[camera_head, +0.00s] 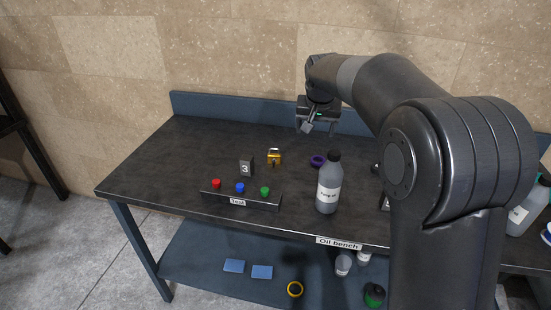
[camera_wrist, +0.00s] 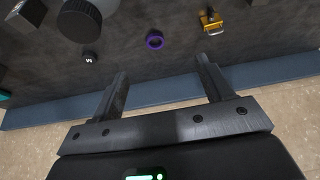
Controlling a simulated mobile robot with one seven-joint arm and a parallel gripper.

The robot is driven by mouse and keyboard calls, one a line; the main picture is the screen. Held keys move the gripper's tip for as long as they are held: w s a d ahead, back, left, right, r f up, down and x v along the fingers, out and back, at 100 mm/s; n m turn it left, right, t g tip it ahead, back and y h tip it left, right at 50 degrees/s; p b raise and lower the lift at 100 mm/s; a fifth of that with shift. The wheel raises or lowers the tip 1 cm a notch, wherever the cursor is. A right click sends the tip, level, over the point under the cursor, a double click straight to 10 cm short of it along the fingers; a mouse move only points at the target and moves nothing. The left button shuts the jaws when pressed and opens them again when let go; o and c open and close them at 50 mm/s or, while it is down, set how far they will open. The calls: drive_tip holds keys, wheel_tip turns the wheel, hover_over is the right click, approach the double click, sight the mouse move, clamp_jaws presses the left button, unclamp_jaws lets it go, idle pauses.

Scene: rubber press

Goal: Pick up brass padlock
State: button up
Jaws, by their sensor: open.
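The brass padlock (camera_head: 274,159) stands on the dark bench top near the middle, with a brass body and a grey shackle. In the wrist view the padlock (camera_wrist: 211,22) is at the top, right of centre, beyond the right fingertip and apart from it. My gripper (camera_head: 306,128) is above the back part of the bench, to the right of the padlock in the head view. In the wrist view its two fingers (camera_wrist: 163,75) are spread apart with nothing between them.
A purple ring (camera_head: 318,161) lies right of the padlock. A grey bottle (camera_head: 329,183) stands in front of the ring. The bench's left part is clear.

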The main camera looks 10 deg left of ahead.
approach(274, 156)
drive_tip(key=shift+n, duration=0.3)
drive_tip(key=x, duration=1)
drive_tip(key=shift+w+f, duration=0.1)
drive_tip(key=shift+f, duration=0.2)
drive_tip(key=shift+r, duration=0.1)
drive_tip(key=c, duration=1.2)
